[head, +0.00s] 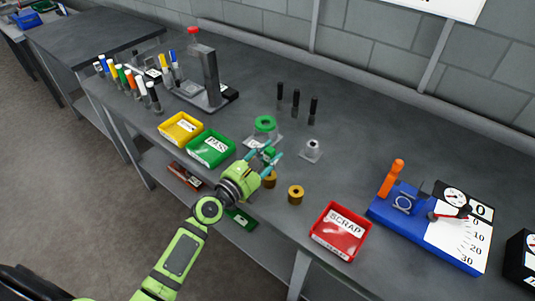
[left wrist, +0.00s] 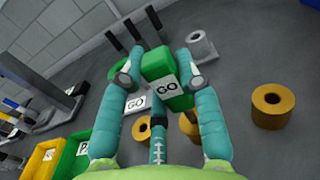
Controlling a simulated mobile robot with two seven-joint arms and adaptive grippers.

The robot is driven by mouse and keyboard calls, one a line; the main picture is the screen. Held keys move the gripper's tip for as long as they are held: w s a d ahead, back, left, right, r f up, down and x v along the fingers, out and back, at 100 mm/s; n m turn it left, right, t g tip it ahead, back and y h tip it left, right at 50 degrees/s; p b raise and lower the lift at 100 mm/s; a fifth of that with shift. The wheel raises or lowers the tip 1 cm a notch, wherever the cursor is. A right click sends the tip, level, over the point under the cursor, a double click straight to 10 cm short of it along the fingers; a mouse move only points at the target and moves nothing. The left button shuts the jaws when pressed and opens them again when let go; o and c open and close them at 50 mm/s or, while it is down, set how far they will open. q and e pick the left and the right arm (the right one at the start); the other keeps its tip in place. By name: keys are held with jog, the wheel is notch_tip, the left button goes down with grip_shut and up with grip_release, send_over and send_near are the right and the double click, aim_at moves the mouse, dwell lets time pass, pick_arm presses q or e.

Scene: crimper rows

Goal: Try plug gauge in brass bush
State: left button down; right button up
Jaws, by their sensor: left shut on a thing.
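My left gripper (head: 268,158) is shut on a green plug gauge (left wrist: 168,82) with a white GO label, above the bench. The gauge also shows small between the fingers in the head view (head: 270,152). One brass bush (head: 295,194) stands clear on the bench to the right of the gripper; it shows with its bore up in the left wrist view (left wrist: 272,105). Another brass bush (head: 270,180) is close beside the gripper, partly hidden by it. The gauge's lower end is not clear. My right gripper is not in view.
A green tray (head: 211,160) and yellow tray (head: 165,132) lie left; a red SCRAP tray (head: 325,247) is right. Behind are a green ring (head: 265,123), a grey ring on a plate (head: 311,149) and black upright pins (head: 296,101). A blue dial fixture (head: 400,235) stands right.

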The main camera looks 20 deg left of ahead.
aim_at(267, 148)
pick_arm(q)
jog(key=shift+f+b, duration=0.35)
jog(key=shift+f, duration=0.1)
dwell(0.6)
jog(key=shift+f, duration=0.1)
dwell(0.6)
jog(key=shift+r+p, duration=2.8)
